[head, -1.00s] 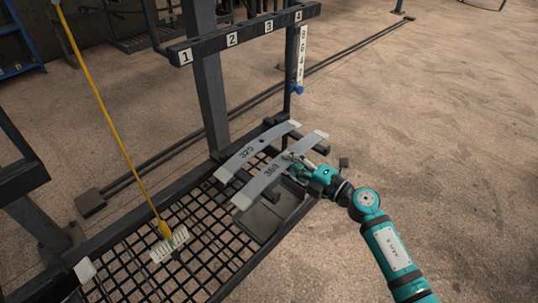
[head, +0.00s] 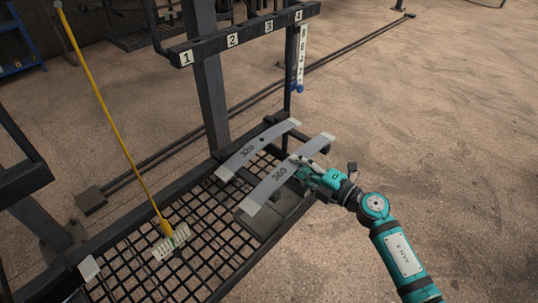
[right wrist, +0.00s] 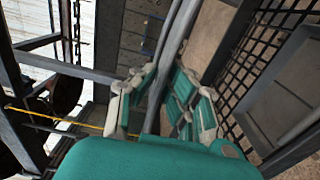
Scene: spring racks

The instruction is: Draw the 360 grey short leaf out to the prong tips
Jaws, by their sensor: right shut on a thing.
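The grey leaf marked 360 (head: 266,189) lies across the dark prongs on the right in the head view, bowed, with paler ends. My right gripper (head: 301,170) is shut on its right edge near the middle. In the right wrist view the fingers (right wrist: 158,100) stand on both sides of the leaf's thin grey edge (right wrist: 176,55). A second grey leaf marked 320 (head: 239,158) lies to its left, apart from it. The prongs under the leaves are mostly hidden. My left gripper is not in view.
A rack beam with number plates 1 to 4 (head: 243,36) stands behind the leaves. A mesh shelf (head: 190,265) lies in front, with a dark plate (head: 280,222) near the leaf. Open floor is at right.

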